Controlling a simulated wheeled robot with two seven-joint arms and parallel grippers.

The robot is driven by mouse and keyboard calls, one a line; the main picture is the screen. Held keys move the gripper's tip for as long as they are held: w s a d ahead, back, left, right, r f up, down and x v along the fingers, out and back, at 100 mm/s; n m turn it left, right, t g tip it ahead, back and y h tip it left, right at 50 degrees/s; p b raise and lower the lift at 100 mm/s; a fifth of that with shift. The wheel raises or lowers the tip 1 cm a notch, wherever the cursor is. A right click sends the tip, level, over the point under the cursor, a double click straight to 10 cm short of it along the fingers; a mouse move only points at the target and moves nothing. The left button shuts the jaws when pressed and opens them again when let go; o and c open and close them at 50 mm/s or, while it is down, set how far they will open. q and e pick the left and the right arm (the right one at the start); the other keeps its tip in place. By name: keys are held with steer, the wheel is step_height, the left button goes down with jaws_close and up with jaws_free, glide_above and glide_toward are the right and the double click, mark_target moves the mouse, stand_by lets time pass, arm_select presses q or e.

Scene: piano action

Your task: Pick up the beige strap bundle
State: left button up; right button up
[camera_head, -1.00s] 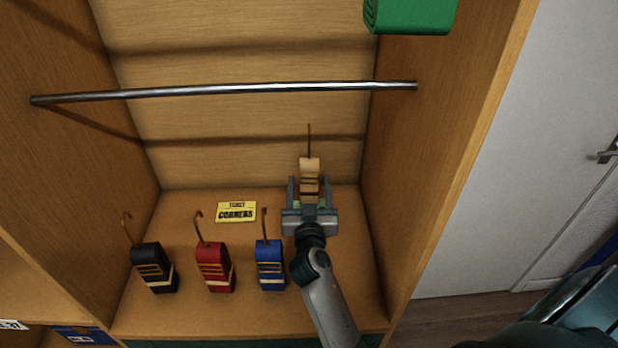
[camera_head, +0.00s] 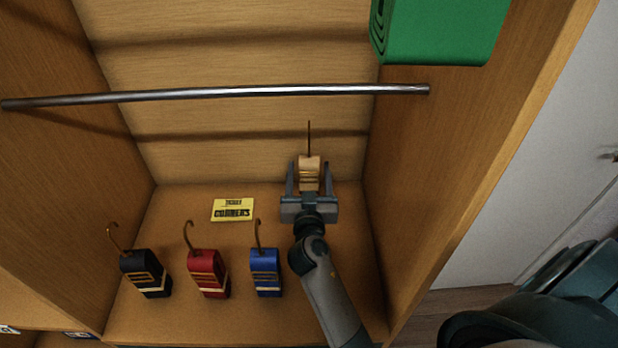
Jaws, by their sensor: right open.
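The beige strap bundle (camera_head: 309,174) shows at the right of the cabinet floor, with a thin hook rising from its top. My right gripper (camera_head: 309,180) is open, with one finger on each side of the bundle. Its palm is just in front of the bundle and hides its lower part. I cannot tell whether the fingers touch it. My left gripper is not in view.
Black (camera_head: 146,273), red (camera_head: 208,273) and blue (camera_head: 265,272) strap bundles with hooks stand left of my right arm. A yellow label (camera_head: 233,210) lies behind them. A metal rod (camera_head: 220,93) spans the cabinet above. A green object (camera_head: 435,35) is at the upper right.

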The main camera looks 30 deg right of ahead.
mark_target(309, 168)
steer(key=c, duration=1.2)
steer(key=shift+c, duration=0.4)
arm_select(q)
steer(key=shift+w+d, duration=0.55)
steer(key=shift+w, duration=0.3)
arm_select(e)
steer(key=shift+w, duration=0.1)
steer(key=shift+r, duration=0.15)
